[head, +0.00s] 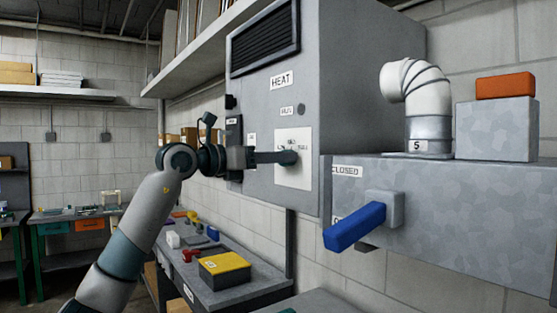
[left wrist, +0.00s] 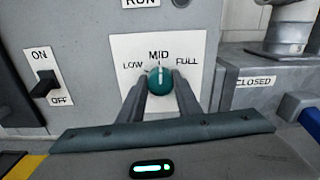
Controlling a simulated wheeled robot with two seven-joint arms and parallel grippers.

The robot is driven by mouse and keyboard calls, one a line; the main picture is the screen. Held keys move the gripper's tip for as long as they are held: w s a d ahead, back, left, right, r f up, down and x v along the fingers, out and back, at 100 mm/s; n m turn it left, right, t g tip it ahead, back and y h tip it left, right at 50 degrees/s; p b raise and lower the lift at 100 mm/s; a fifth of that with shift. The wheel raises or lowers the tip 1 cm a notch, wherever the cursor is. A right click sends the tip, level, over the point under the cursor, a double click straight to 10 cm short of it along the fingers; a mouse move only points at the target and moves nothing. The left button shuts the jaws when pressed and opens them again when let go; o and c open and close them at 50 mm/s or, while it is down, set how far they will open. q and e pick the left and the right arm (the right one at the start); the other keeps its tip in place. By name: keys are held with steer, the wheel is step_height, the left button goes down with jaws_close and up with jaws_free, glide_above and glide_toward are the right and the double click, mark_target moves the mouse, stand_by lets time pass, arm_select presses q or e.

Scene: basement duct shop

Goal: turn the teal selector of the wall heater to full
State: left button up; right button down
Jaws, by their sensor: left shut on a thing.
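The wall heater (head: 255,100) is a grey cabinet labelled HEAT on the block wall. Its teal selector (left wrist: 161,80) sits on a white plate (left wrist: 190,45) marked LOW, MID and FULL. The selector's pale pointer line stands upright, toward MID. My left gripper (left wrist: 160,98) is shut on the selector, one finger on each side. In the head view, the left gripper (head: 285,158) reaches the plate from the left and partly covers it, with the selector (head: 289,158) at its fingertips. My right gripper is in neither view.
An ON/OFF switch (left wrist: 45,84) is left of the plate. Right of the heater, a blue lever (head: 354,227) juts from a grey duct (head: 460,210) by a CLOSED label. Below, a bench (head: 235,290) holds a yellow-topped box (head: 224,268). A shelf (head: 200,65) hangs above.

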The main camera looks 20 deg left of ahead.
arm_select(q)
steer(key=m+b, duration=0.2)
steer(key=m, duration=0.9)
steer(key=shift+r+b, duration=0.1)
steer(key=shift+b, duration=0.25)
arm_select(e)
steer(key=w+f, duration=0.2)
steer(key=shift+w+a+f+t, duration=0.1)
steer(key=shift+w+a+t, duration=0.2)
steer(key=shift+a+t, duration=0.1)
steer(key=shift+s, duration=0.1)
arm_select(q)
steer(key=o, duration=1.1)
steer(key=shift+c, duration=0.2)
steer(key=shift+s, duration=0.1)
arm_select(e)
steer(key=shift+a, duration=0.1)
